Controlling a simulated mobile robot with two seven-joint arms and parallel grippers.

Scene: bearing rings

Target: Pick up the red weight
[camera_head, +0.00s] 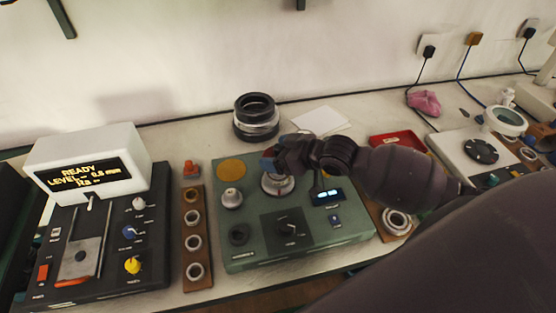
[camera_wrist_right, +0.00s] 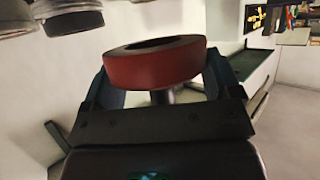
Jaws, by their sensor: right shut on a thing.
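The red weight (camera_wrist_right: 155,68) is a thick red disc with a dark opening in its top, seen in the right wrist view. My right gripper (camera_wrist_right: 163,88) is shut on it, with one dark finger on each side. In the head view my right gripper (camera_head: 272,160) is over the green device (camera_head: 350,233), just above a round silver part (camera_head: 277,184). My left gripper is not in view.
A black device with a lit display (camera_head: 85,178) stands at left. A wooden strip with several rings (camera_head: 194,227) lies beside the green device, a small orange-red object (camera_head: 190,168) at its far end. Stacked dark and silver rings (camera_head: 256,117) stand behind. A red tray (camera_head: 397,139) is at right.

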